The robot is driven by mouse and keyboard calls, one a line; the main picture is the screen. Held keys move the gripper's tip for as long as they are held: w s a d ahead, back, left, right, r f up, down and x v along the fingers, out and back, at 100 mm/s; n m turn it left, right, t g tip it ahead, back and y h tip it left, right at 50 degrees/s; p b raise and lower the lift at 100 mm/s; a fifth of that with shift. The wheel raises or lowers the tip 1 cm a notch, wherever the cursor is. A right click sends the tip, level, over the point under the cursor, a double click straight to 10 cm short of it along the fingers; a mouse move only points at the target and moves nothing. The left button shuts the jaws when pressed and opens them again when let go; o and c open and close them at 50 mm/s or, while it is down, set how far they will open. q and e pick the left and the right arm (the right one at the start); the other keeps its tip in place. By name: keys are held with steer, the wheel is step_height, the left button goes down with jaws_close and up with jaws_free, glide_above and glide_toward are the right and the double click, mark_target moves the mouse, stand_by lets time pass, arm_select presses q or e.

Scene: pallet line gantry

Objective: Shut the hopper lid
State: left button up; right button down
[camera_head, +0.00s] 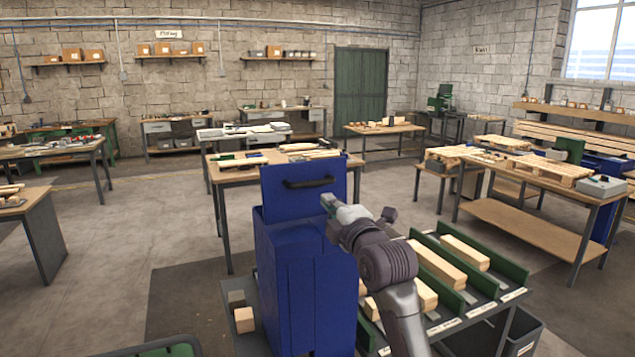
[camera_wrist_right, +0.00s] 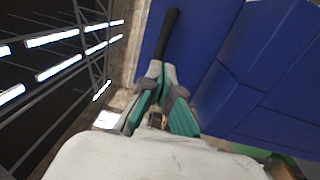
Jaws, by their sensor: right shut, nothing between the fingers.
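The blue hopper (camera_head: 305,285) stands in the middle of the head view, and its side fills the right of the wrist view (camera_wrist_right: 265,85). Its blue lid (camera_head: 300,205) stands raised, upright at the back of the hopper. A black bar handle (camera_head: 308,182) runs across the lid near its top; it shows in the wrist view too (camera_wrist_right: 167,32). My right gripper (camera_head: 328,202) is at the lid's right edge, below the handle's level. In the wrist view its fingers (camera_wrist_right: 155,100) are shut and empty, pointing towards the handle. Whether they touch the lid is unclear. My left gripper is out of view.
A rack with green dividers (camera_head: 425,240) and several wooden blocks (camera_head: 438,264) stands right of the hopper. Small blocks (camera_head: 244,320) lie to its left. A workbench (camera_head: 265,172) stands behind it. A dark bin (camera_head: 518,335) is at lower right.

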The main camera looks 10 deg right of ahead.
mark_target(314, 185)
steer(key=p+x, duration=0.2)
steer(key=x, duration=0.4)
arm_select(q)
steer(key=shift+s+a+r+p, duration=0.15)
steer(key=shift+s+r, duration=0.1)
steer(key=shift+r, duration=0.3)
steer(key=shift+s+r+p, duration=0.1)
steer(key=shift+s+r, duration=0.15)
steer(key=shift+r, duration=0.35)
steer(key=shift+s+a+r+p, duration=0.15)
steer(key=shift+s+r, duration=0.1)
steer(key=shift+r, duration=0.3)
arm_select(e)
steer(key=shift+w, duration=0.45)
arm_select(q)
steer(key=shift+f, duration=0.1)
arm_select(e)
steer(key=shift+w, duration=0.15)
